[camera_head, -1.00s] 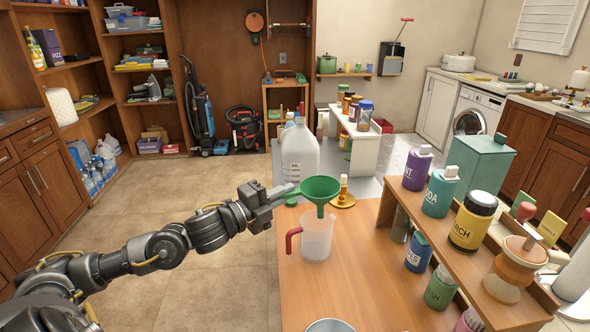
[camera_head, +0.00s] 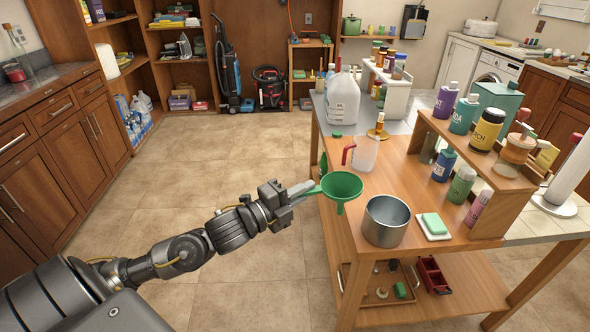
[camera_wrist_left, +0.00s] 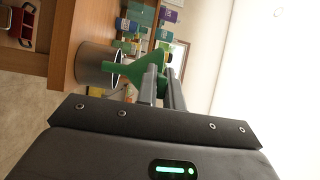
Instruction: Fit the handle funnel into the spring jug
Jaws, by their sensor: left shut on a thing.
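The green handle funnel (camera_head: 342,186) is held by its handle in my left gripper (camera_head: 303,190). It is roughly upright, cone up and spout down, by the table's left edge and apart from the jug. In the left wrist view the funnel (camera_wrist_left: 148,72) shows beyond my left fingers (camera_wrist_left: 160,92). The spring jug appears to be the large translucent jug (camera_head: 342,97) with a handle, standing upright at the table's far left. Its mouth is too small to make out. A green cap (camera_head: 337,134) lies in front of it. My right gripper is not in view.
A clear pitcher with a red handle (camera_head: 365,153) stands between funnel and jug. A metal pot (camera_head: 386,221) is right of the funnel, and it shows behind the funnel in the wrist view (camera_wrist_left: 95,64). A bottle shelf (camera_head: 470,150) lines the right. Floor left of the table is clear.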

